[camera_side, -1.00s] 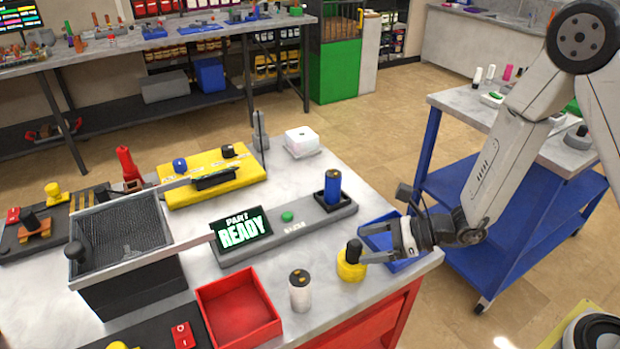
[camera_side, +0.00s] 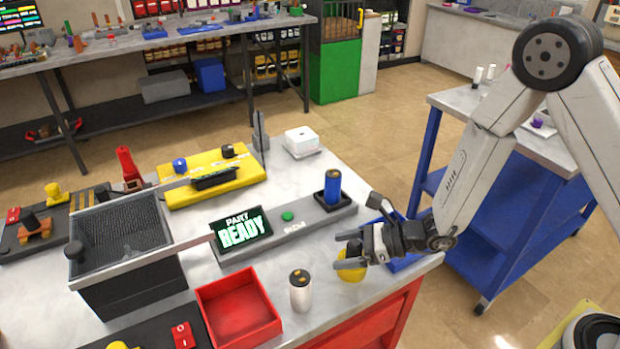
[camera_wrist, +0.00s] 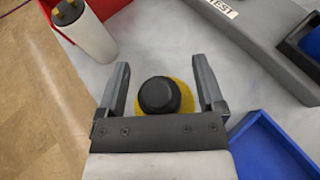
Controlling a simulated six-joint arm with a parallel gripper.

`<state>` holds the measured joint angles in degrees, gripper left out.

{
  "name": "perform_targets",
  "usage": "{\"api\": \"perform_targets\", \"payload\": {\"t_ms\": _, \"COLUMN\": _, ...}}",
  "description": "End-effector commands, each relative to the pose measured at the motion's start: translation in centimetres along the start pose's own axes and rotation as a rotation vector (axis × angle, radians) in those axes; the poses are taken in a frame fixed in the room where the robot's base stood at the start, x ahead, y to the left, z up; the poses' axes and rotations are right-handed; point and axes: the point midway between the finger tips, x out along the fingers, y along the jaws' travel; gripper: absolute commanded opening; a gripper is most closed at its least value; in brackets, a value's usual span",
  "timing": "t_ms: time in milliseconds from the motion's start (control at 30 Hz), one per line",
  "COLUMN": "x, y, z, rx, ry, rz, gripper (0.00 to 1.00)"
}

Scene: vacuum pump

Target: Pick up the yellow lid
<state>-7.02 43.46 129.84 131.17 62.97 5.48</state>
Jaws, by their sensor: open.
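The yellow lid (camera_side: 350,272) sits on the white table near its front right edge, partly hidden by my gripper in the side view. In the wrist view the lid (camera_wrist: 186,97) shows as a yellow round piece with a black knob (camera_wrist: 159,96) on top. My gripper (camera_side: 344,250) is open, with one finger on each side of the lid's knob. In the wrist view the fingers (camera_wrist: 162,80) stand left and right of the knob, with a gap on both sides. Whether the fingertips touch the lid cannot be told.
A white cylinder with a dark top (camera_side: 301,291) stands left of the lid, beside a red tray (camera_side: 238,310). A blue tray (camera_wrist: 265,150) lies close on the right. A grey base (camera_side: 290,232) carries a "PART READY" screen (camera_side: 241,231) and a blue cylinder (camera_side: 333,186).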

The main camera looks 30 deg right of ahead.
Motion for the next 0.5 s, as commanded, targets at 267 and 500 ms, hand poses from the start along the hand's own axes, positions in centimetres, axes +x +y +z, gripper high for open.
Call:
{"api": "perform_targets", "payload": {"t_ms": 267, "x": -0.03, "y": 0.0, "z": 0.01, "rx": 0.0, "ry": 0.0, "rz": 0.0, "gripper": 0.65}}
{"api": "perform_targets", "payload": {"t_ms": 500, "x": -0.03, "y": 0.0, "z": 0.01, "rx": 0.0, "ry": 0.0, "rz": 0.0, "gripper": 0.0}}
